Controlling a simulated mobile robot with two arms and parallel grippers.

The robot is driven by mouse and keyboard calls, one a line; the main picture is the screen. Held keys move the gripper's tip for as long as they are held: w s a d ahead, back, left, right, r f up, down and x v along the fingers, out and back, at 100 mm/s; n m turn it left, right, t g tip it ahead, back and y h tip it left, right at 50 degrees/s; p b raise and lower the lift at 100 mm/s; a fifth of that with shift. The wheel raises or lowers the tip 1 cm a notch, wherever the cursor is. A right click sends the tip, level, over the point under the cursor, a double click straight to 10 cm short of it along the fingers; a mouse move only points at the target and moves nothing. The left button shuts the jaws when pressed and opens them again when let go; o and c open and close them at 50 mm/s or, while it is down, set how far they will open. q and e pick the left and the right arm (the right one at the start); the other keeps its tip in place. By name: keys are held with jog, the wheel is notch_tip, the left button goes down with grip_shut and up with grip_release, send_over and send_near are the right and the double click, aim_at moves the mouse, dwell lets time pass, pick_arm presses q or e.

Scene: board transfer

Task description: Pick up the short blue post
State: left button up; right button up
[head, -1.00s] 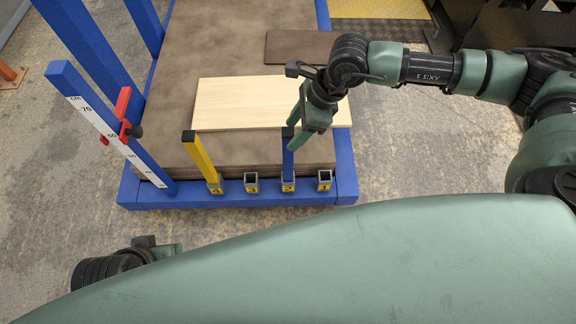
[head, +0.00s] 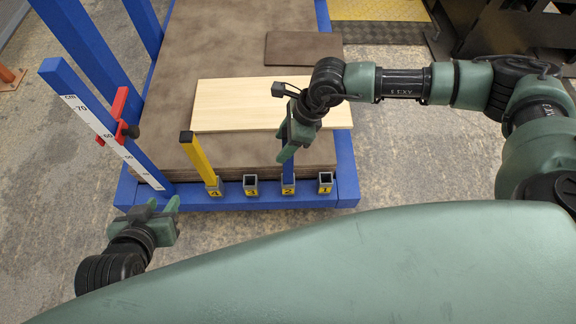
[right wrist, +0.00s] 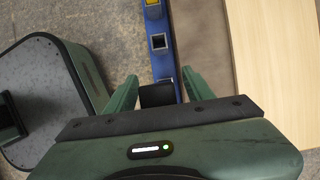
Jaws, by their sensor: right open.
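The short blue post (head: 288,174) stands upright in the socket marked 2 at the front edge of the blue cart. Its upper part is partly hidden by my right gripper (head: 287,152). In the right wrist view, the post's black cap (right wrist: 157,95) lies between the two green fingers of my right gripper (right wrist: 160,84), with a gap visible beside it. My right gripper is open around the post's upper part. My left gripper (head: 157,206) looks open and empty, low at the left in front of the cart.
A yellow post (head: 201,160) stands in socket 4. Sockets 3 (head: 251,186) and 1 (head: 325,183) are empty. A pale board (head: 235,105) lies on the brown stack behind. A blue measuring upright (head: 85,110) with a red slider (head: 120,118) rises at the left.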

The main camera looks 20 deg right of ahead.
grip_shut()
dwell(1.3)
